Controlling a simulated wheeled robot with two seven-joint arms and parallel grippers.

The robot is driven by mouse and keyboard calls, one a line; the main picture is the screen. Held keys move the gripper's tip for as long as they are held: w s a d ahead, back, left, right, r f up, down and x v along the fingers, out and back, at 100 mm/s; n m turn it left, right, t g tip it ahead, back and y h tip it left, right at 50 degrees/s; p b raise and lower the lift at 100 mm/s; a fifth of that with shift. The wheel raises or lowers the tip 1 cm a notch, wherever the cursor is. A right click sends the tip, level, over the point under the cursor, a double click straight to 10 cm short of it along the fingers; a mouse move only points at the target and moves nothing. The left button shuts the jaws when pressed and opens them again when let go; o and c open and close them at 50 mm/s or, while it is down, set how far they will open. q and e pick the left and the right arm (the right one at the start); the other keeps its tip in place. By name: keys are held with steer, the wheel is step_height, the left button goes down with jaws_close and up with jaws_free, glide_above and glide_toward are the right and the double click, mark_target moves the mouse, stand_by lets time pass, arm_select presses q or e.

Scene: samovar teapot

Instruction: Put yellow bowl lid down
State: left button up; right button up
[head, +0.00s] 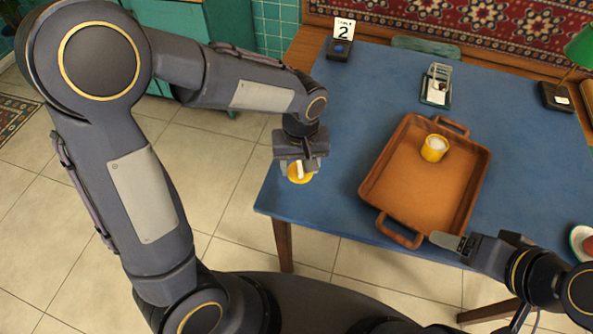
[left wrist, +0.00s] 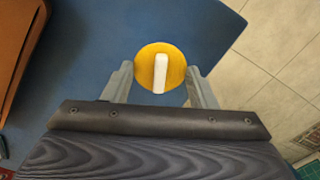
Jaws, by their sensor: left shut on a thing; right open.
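The yellow lid (head: 301,179) is round with a white bar handle and also shows in the left wrist view (left wrist: 145,57). My left gripper (head: 299,163) is shut on it, one finger at each side, over the left front corner of the blue table. I cannot tell whether the lid touches the table. The yellow bowl (head: 435,154) stands uncovered in the orange tray (head: 377,190), with something white inside. My right gripper (head: 457,243) is at the tray's front right corner, open; little of its jaws shows.
The blue table (head: 330,205) is bare around the lid, with its left edge close by. A dark table-number stand (head: 340,50) and a small clear-and-dark item (head: 437,85) stand at the back. A green lamp (head: 581,47) and a plate (head: 583,245) are at right.

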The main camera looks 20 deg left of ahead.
mark_target(297, 168)
arm_select(q)
steer(key=shift+w+a+f, duration=0.1)
steer(key=shift+a+f, duration=0.05)
steer(key=shift+f, duration=0.1)
steer(key=f, duration=0.3)
steer(key=shift+w+a+f, duration=0.15)
steer(key=shift+w+a, duration=0.05)
steer(key=shift+a, duration=0.15)
steer(key=shift+f, duration=0.3)
steer(key=shift+f+b, duration=0.1)
steer(key=shift+b, duration=0.3)
steer(key=o, duration=1)
steer(key=shift+c, duration=0.2)
